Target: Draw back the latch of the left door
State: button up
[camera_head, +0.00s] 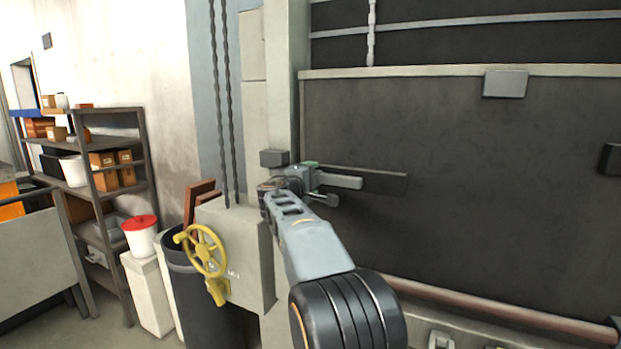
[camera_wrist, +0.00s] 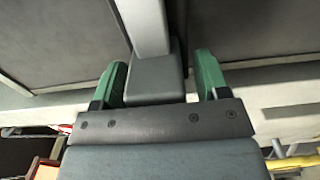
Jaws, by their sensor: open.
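A dark door panel (camera_head: 450,130) in a pale frame fills the right of the head view. A light grey bar (camera_head: 340,181), which looks like the latch, sticks out beside the door post, next to a dark flat strip (camera_head: 372,178). My gripper (camera_head: 302,176) is at the bar's left end, partly hidden by my own wrist. In the wrist view my gripper (camera_wrist: 160,78) is open, its green fingers on either side of a grey block (camera_wrist: 154,85) with a lighter bar (camera_wrist: 142,25) rising from it. I cannot tell whether either finger touches the block.
A yellow handwheel (camera_head: 203,250) on a grey box stands just left of my arm, by a dark bin (camera_head: 190,300). A shelf (camera_head: 105,165) with boxes and a red-lidded white bucket (camera_head: 141,238) are further left. A reddish pipe (camera_head: 500,312) runs below the door.

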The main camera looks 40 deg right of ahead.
aim_at(333, 182)
grip_shut()
jog(key=shift+s+f+b, duration=0.1)
jog(key=shift+s+b, duration=0.05)
jog(key=shift+b, duration=0.15)
jog(key=s+d+b, duration=0.1)
jog(key=s, duration=0.1)
jog(key=s+d+b, duration=0.1)
jog(key=b, duration=0.1)
jog(key=s+d+b, duration=0.1)
jog(key=s, duration=0.1)
jog(key=shift+s+d, duration=0.1)
jog(key=shift+s, duration=0.25)
jog(key=shift+w, duration=0.1)
